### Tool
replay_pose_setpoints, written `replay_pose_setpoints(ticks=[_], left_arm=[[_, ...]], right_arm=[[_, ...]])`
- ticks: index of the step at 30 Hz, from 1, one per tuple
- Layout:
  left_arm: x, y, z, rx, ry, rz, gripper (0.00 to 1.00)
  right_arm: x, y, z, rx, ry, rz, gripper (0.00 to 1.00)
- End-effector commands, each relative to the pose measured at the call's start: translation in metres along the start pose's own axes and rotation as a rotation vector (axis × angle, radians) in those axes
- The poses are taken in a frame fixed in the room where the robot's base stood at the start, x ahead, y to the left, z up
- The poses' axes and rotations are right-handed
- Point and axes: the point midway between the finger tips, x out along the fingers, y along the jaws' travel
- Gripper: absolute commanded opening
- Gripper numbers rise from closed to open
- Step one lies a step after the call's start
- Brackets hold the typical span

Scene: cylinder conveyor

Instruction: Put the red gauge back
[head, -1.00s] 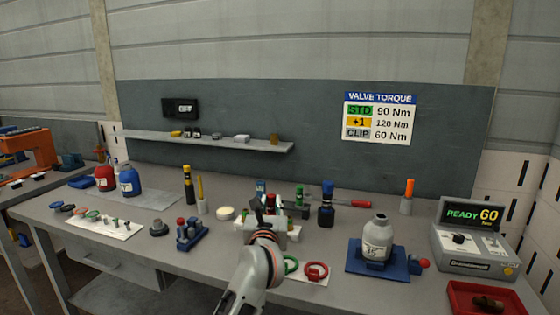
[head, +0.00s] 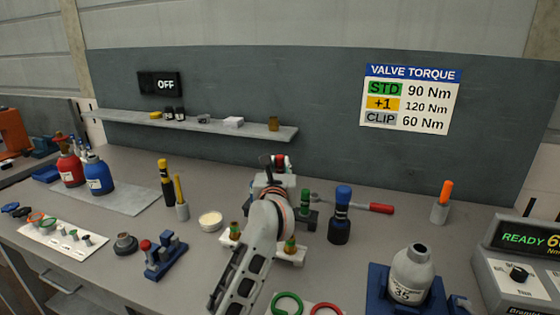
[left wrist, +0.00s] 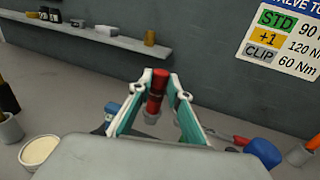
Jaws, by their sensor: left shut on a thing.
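The red gauge, a red cylinder with a grey lower end (left wrist: 157,90), stands upright between the fingertips of my left gripper (left wrist: 158,84) in the left wrist view. The fingers are shut on it. In the head view, my left gripper (head: 276,164) is raised above the back of the bench, and only a bit of the red gauge (head: 279,160) shows. Beneath it is a dark rack (head: 312,217) with a green-topped gauge (head: 305,197) in it. My wrist hides the rack's left part. My right gripper is out of view.
A white fixture (head: 292,257) is in front. A cream-coloured dish (head: 210,221) is left. A shelf (head: 200,127) runs along the wall behind.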

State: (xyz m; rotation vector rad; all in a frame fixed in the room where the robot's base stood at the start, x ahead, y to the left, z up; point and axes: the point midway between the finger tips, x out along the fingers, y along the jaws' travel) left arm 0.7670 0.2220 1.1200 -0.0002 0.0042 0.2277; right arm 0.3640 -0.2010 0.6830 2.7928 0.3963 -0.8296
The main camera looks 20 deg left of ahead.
Motion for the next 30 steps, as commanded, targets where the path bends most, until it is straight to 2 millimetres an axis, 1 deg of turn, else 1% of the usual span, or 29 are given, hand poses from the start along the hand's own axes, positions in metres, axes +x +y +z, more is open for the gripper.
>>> replay_pose_setpoints(ticks=[5, 18, 24, 30], left_arm=[[0.000, 0.000, -0.010, 0.000, -0.001, 0.000, 0.00], [0.000, 0.000, -0.055, 0.001, 0.001, 0.001, 0.00], [0.000, 0.000, -0.063, 0.001, -0.001, 0.000, 0.00], [0.000, 0.000, -0.062, 0.000, -0.002, 0.000, 0.00]], right_arm=[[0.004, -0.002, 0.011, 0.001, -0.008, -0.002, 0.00], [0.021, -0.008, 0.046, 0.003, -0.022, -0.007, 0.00], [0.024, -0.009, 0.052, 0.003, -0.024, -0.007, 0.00], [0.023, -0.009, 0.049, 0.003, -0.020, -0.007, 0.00]])
